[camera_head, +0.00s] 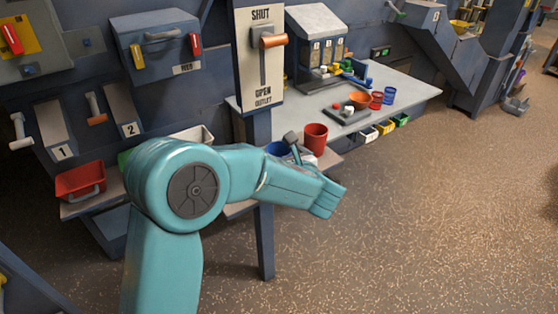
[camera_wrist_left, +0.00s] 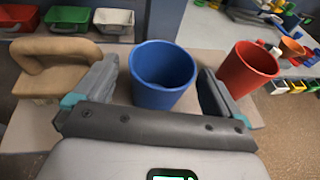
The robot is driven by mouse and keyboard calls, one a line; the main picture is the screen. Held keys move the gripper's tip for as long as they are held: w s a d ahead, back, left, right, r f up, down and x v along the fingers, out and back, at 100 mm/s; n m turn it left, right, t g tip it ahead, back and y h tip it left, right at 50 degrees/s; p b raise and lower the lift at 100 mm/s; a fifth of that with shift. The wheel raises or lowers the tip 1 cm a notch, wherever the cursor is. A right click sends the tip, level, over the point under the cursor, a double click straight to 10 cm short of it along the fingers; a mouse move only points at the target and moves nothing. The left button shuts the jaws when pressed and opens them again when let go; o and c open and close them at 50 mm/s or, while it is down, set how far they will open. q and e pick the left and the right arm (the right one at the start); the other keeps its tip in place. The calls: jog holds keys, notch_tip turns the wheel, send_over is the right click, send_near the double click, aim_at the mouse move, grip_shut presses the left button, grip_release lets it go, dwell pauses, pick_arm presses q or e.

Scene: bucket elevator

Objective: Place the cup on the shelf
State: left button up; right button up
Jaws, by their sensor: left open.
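A blue cup (camera_wrist_left: 162,78) stands upright on a pale shelf-like surface (camera_wrist_left: 120,50) in the left wrist view. My left gripper (camera_wrist_left: 158,85) is open, with one finger on each side of the blue cup; I cannot tell whether they touch it. In the head view the blue cup (camera_head: 278,149) is partly hidden behind my left arm, and my left gripper (camera_head: 293,142) shows only in part. A red cup (camera_head: 315,138) stands to its right; it also shows outside the right finger in the left wrist view (camera_wrist_left: 248,70). My right gripper is not in view.
A lever post marked SHUT and OPEN (camera_head: 258,60) rises behind my arm. A worktable (camera_head: 410,88) with small cups and bins is at the back. A tan handled block (camera_wrist_left: 55,65) sits left of the gripper.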

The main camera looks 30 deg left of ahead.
pick_arm(q)
jog(key=shift+x, duration=0.95)
jog(key=c, duration=1.1)
